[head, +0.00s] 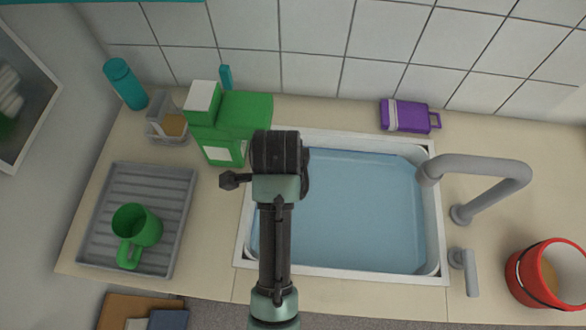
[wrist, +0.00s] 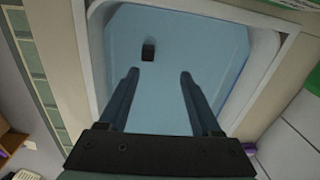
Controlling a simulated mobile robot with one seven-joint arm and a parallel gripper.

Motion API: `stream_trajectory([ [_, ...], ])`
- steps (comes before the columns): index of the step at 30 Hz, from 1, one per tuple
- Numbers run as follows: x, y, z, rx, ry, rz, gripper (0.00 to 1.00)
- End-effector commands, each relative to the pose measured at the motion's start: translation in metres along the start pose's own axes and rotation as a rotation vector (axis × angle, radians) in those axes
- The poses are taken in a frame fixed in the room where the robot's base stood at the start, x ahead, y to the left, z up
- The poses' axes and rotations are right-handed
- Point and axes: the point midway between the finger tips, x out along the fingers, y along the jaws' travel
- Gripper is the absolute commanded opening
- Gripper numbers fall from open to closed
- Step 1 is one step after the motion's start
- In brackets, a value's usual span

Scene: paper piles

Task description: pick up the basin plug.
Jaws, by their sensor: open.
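A small black block-like thing, which looks like the basin plug (wrist: 148,51), lies on the blue inside of the sink basin in the wrist view. I cannot tell whether the blue is water or the basin's own floor. The white-rimmed basin (head: 441,220) shows in the head view, where the plug is not seen and my arm covers the basin's left part. My gripper (wrist: 159,77) is open and empty, its two dark fingers pointing over the basin. In the wrist picture the plug appears beyond the fingertips, slightly left of the middle between them, with a visible gap.
A grey tap (head: 490,168) arches over the basin's right edge. A red bucket (head: 550,272) stands at the far right and a purple item (head: 405,116) behind the basin. A green-and-white box (head: 205,125) is close to my arm. A grey drainer (head: 180,215) holds a green mug (head: 137,225).

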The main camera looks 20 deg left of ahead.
Motion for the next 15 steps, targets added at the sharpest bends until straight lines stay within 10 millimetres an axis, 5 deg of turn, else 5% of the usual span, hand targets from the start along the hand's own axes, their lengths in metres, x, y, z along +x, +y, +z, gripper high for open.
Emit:
stream_trajectory([
  [4,0.017,0.018,0.005,0.044,-0.001,0.075,0.65],
  [15,0.079,0.022,0.004,0.044,-0.001,0.073,0.65],
])
